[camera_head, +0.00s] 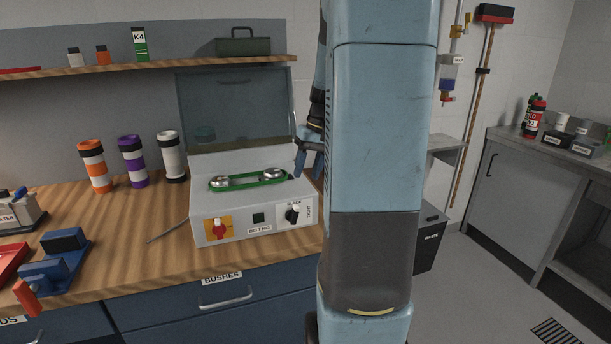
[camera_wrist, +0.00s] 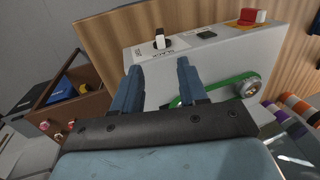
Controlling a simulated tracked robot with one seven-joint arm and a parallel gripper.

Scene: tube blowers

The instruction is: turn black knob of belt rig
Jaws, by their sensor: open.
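The belt rig (camera_head: 205,200) is a light grey box on the wooden bench, with a green belt (camera_head: 248,181) around two pulleys on top and a raised clear lid behind. Its black knob (camera_head: 292,214) sits at the right of the front panel, by a label with "SLACK" and "TIGHT". My gripper (camera_head: 301,158) is open above the rig's right end, partly hidden by my blue arm. In the wrist view, my open fingers (camera_wrist: 156,78) are empty, and the black knob (camera_wrist: 160,42) shows beyond the gap between them, apart from both.
A red switch (camera_head: 218,228) on a yellow plate and a dark green button (camera_head: 258,217) share the panel. Striped tubes (camera_head: 133,161) stand left behind the rig, and a blue vise-like tool (camera_head: 58,262) lies farther left. A thin rod (camera_head: 167,231) lies left of the rig.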

